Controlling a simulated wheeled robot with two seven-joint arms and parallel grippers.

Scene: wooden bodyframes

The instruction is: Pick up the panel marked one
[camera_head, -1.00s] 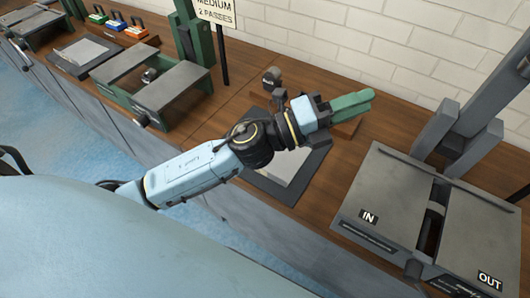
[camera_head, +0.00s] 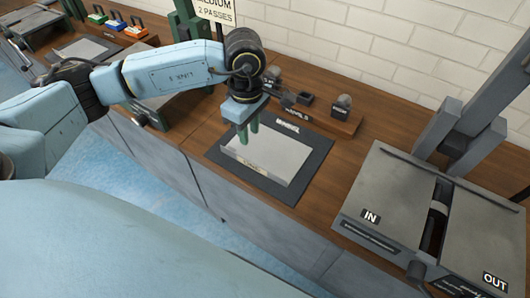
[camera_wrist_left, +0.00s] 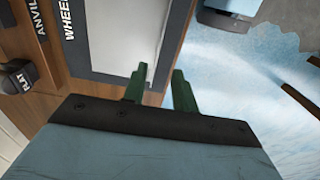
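A flat light-grey panel (camera_head: 285,158) lies on a dark mat (camera_head: 316,160) on the wooden bench, in the middle of the head view. A small pale label (camera_head: 254,166) is at its near edge, with writing too small to read. In the left wrist view the panel (camera_wrist_left: 122,35) lies beyond the green fingers. My left gripper (camera_head: 249,136) points down over the panel's left end. Its fingers (camera_wrist_left: 160,70) are apart with nothing between them. I cannot tell how high above the panel they are. My right gripper is not in view.
A wooden block with dark knobs (camera_head: 318,118) stands behind the mat. The grey IN/OUT machine (camera_head: 392,195) stands at right. Another grey sheet (camera_head: 84,49) and coloured blocks (camera_head: 115,25) are at far left. A sign (camera_head: 216,10) stands behind my arm.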

